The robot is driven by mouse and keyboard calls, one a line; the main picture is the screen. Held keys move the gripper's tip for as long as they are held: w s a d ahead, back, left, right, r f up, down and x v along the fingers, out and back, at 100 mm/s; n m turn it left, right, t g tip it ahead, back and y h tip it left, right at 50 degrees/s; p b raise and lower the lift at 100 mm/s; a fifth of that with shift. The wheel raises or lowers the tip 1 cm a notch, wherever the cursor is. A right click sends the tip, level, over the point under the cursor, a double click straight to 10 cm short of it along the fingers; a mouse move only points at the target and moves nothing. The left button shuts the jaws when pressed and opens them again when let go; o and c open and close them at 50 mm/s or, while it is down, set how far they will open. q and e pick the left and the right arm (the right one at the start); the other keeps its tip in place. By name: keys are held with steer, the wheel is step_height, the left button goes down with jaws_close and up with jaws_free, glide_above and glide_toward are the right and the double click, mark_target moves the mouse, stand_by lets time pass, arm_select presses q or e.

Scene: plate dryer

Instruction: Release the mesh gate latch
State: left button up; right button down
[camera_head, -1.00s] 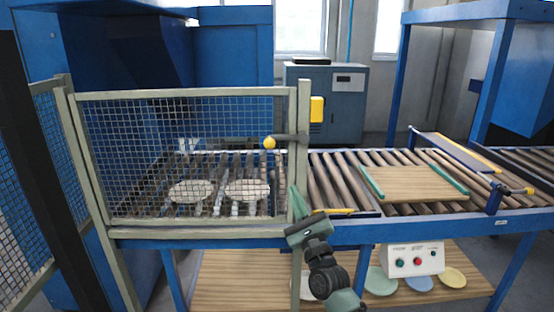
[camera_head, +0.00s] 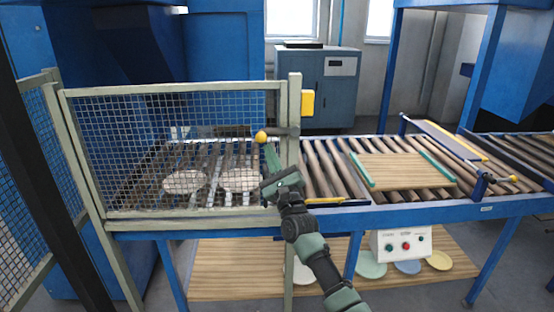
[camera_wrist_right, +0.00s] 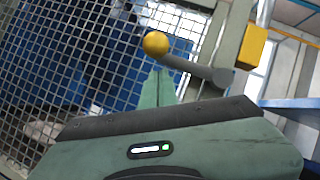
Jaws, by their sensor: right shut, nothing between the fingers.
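The mesh gate (camera_head: 180,88) stands shut in front of the roller conveyor, in a pale green frame. Its latch is a grey lever (camera_head: 282,132) at the right post, with a yellow ball knob (camera_head: 261,137) on its left end. The lever lies about level. My right gripper (camera_head: 270,150) is shut and empty, with its fingertips pointing up just below the knob. In the right wrist view the fingertips (camera_wrist_right: 158,75) are below the knob (camera_wrist_right: 156,43) and lever (camera_wrist_right: 200,70); I cannot tell whether they touch. My left gripper is not in view.
A yellow box (camera_head: 307,102) sits on the post right of the latch. Plates (camera_head: 185,182) lie on rollers behind the mesh. A wooden board (camera_head: 405,171) lies on the right rollers. The blue conveyor rail (camera_head: 400,212) runs below.

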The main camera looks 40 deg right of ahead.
steer(key=shift+a+r, duration=0.3)
steer(key=shift+r, duration=0.15)
